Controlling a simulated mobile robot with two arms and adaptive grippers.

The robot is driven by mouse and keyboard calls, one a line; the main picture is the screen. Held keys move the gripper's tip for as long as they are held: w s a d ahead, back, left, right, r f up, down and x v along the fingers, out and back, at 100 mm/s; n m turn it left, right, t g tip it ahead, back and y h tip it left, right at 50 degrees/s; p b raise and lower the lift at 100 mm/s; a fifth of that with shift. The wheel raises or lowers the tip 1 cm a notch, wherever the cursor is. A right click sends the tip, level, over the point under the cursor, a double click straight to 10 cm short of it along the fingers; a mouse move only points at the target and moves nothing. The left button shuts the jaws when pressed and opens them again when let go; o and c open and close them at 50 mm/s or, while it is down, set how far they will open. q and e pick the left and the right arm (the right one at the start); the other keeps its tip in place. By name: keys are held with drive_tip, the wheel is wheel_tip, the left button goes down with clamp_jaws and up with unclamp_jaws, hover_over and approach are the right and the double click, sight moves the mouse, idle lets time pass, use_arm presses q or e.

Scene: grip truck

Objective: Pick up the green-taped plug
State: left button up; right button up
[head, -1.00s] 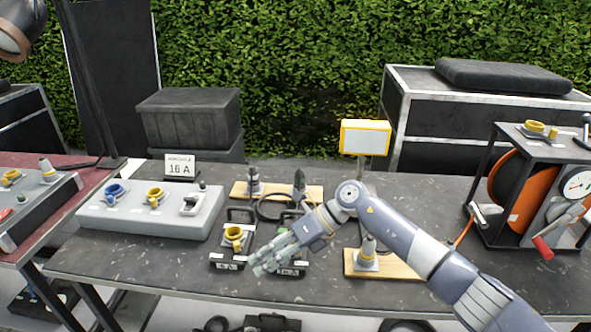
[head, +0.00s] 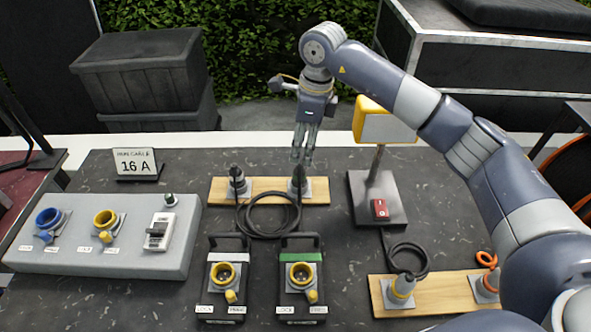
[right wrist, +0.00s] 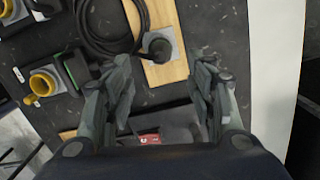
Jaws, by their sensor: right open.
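Two dark plugs stand upright in grey holders on the rear wooden board (head: 268,184). The left one (head: 238,181) is clear of my arm. My right gripper points down, open and empty, just above this right plug. In the right wrist view, the plug's dark round top (right wrist: 158,46) lies just beyond the fingertips, roughly between them, with no contact seen. My left gripper is out of view.
A black cable (head: 268,232) loops in front of the board. Two socket boxes stand nearer, one with a green-marked handle (head: 300,242). A yellow lamp (head: 384,122) on a stand is close right of my gripper. A grey panel (head: 90,262) lies left.

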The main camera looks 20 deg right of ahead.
sight(300, 171)
drive_tip(key=f, duration=0.3)
drive_tip(key=shift+s+a+f+p, duration=0.15)
drive_tip(key=shift+a+f+p, duration=0.15)
drive_tip(key=shift+p, duration=0.1)
drive_tip(key=shift+f, duration=0.3)
drive_tip(key=f, duration=0.1)
drive_tip(key=f+p, duration=0.1)
drive_tip(key=f, duration=0.1)
drive_tip(key=f+p, duration=0.1)
drive_tip(key=shift+w+a+f, duration=0.15)
drive_tip(key=shift+w+f, duration=0.25)
drive_tip(key=shift+f, duration=0.15)
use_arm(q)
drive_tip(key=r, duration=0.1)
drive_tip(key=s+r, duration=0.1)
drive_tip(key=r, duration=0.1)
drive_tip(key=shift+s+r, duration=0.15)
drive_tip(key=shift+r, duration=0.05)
use_arm(e)
clamp_jaws()
